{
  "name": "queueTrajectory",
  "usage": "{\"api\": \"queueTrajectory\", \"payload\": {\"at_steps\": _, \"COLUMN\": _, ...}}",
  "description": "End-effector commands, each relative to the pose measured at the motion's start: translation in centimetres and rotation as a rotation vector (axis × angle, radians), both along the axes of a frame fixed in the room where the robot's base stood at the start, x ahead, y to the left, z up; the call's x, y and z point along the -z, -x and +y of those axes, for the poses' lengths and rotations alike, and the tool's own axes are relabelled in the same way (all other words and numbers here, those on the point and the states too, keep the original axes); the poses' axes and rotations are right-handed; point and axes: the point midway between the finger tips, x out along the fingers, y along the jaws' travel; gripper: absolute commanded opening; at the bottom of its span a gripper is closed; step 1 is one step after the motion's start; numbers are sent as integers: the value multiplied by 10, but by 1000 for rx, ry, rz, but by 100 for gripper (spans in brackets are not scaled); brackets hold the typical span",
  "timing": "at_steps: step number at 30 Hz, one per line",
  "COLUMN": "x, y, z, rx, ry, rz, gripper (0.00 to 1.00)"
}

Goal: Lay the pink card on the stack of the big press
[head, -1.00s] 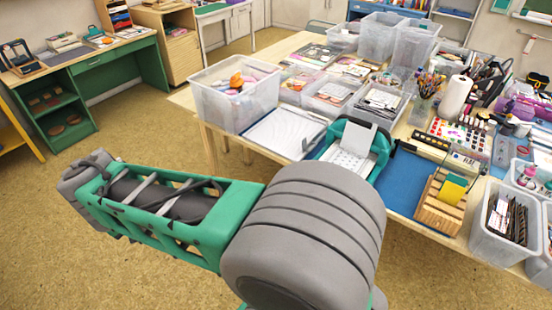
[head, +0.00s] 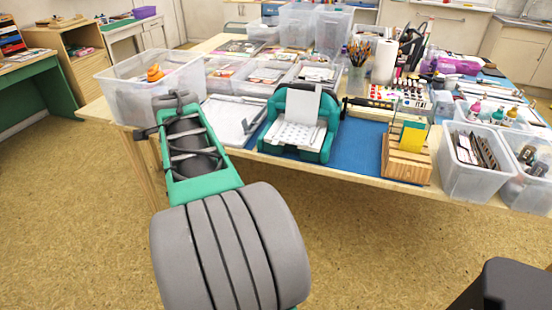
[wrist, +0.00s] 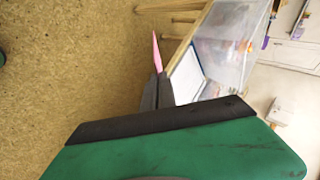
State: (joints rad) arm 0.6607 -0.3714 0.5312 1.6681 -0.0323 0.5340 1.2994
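The pink card (wrist: 157,52) shows nearly edge-on in the wrist view, as a thin pink sliver at the tips of my gripper (wrist: 158,76). The dark fingers look closed on it. In the head view I cannot make out the card or the fingertips; my arm reaches toward the table's left front edge. The big press (head: 300,125) is green and stands on the table, right of my arm. A white stack (head: 293,136) lies in it, and a pale sheet or plate (head: 303,103) stands up behind the stack. My gripper is apart from the press.
A clear bin (head: 145,85) and a white board (head: 228,117) are near my arm's end. Right of the press are a blue mat (head: 357,148) and a wooden holder (head: 407,160) with a yellow card (head: 413,135). Clear bins crowd the back and right.

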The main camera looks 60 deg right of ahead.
Motion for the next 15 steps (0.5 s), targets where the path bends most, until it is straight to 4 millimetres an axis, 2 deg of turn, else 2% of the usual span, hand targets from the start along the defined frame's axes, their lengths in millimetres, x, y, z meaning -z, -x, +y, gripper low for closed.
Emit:
{"api": "queueTrajectory", "payload": {"at_steps": 1, "x": 29, "y": 9, "z": -23, "rx": 131, "ry": 30, "rz": -83, "gripper": 0}}
{"api": "queueTrajectory", "payload": {"at_steps": 5, "x": 45, "y": 39, "z": -90, "rx": 473, "ry": 160, "rz": -289, "gripper": 0}}
{"api": "queueTrajectory", "payload": {"at_steps": 9, "x": 61, "y": 90, "z": -159, "rx": 776, "ry": 352, "rz": -449, "gripper": 0}}
{"api": "queueTrajectory", "payload": {"at_steps": 12, "x": 66, "y": 134, "z": -198, "rx": 932, "ry": 483, "rz": -520, "gripper": 0}}
{"api": "queueTrajectory", "payload": {"at_steps": 15, "x": 65, "y": 171, "z": -223, "rx": 1027, "ry": 578, "rz": -559, "gripper": 0}}
